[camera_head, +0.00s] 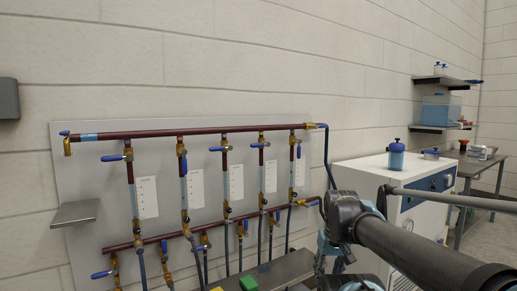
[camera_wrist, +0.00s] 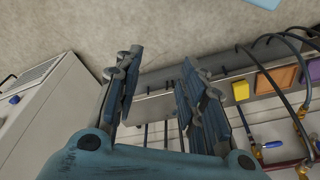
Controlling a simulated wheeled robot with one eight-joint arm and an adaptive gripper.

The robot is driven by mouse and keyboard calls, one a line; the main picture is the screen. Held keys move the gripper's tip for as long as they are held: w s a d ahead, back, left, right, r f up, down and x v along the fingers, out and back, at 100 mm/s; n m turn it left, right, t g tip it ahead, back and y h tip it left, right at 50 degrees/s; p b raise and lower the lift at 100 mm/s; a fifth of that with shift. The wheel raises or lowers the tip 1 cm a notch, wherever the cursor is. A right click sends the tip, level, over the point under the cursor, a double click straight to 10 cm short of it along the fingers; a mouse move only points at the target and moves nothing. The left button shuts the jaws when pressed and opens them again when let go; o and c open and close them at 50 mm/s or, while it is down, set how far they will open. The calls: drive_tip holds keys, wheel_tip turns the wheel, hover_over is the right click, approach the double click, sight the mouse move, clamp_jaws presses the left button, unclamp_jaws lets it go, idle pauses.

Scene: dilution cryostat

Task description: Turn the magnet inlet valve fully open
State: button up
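A pipe panel (camera_head: 90,210) on the wall carries dark red pipes and several brass valves with blue lever handles. In the upper row some handles lie sideways, such as the leftmost one (camera_head: 111,158), and others hang along their pipes, such as the rightmost one (camera_head: 298,151). The lower row is also mixed. I cannot read any label, so I cannot tell which is the magnet inlet valve. My gripper (camera_wrist: 160,82) is open and empty in the wrist view, its fingers well apart. It touches no valve. In the head view my arm hides the area right of the panel's lower end.
A grey ledge (camera_head: 280,269) with a green block (camera_head: 249,283) runs below the panel. Yellow (camera_wrist: 241,90) and orange (camera_wrist: 285,77) blocks show on it. Dark hoses (camera_wrist: 264,66) loop beside them. A white cabinet (camera_head: 362,176) stands right. A small shelf (camera_head: 75,214) juts out left.

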drive_tip(key=w+a+r+m+y, duration=0.2)
drive_tip(key=w+a+r+y, duration=0.2)
drive_tip(key=w+a+r, duration=0.45)
drive_tip(key=m+y, duration=0.2)
drive_tip(key=y, duration=1)
approach(262, 145)
drive_tip(key=shift+t, duration=0.3)
drive_tip(key=x, duration=1.1)
drive_tip(key=shift+a+f, duration=0.1)
drive_tip(key=shift+a, duration=0.3)
clamp_jaws()
